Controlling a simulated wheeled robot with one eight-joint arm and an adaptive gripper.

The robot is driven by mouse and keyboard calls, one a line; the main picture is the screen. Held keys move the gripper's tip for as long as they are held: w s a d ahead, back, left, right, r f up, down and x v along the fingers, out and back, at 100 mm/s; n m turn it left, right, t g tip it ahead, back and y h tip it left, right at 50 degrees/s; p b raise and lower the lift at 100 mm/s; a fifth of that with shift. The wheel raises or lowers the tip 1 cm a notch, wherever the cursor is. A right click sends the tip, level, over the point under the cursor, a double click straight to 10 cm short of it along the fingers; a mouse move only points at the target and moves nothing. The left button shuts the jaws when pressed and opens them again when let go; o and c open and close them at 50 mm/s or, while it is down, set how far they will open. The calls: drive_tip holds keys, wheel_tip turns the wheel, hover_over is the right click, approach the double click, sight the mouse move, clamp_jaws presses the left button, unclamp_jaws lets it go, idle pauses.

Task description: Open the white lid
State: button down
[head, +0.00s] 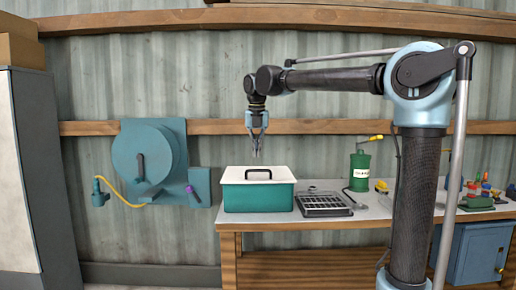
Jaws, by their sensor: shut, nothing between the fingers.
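The white lid (230,175) sits flat on top of a teal box (258,198) at the left end of the workbench. It has a dark handle (258,172) in its middle. The lid appears closed on the box. My gripper (256,154) points down above the lid, near the handle, and appears apart from it. It is shut with nothing in it. The exact gap between the fingertips and the handle is hard to judge from this view.
The workbench (290,218) holds a dark compartment tray (325,204) right of the box and a green canister (360,170) behind it. Small coloured items lie at the far right. A teal reel (145,155) hangs on the wall at left; a tall cabinet (40,180) stands far left.

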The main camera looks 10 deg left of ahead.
hover_over(257, 181)
drive_tip(key=shift+a+f, duration=0.1)
drive_tip(key=shift+f, duration=2.85)
drive_tip(key=shift+w+a+r+g, duration=0.1)
drive_tip(key=shift+w+r+g, duration=0.15)
drive_tip(key=shift+r, duration=0.4)
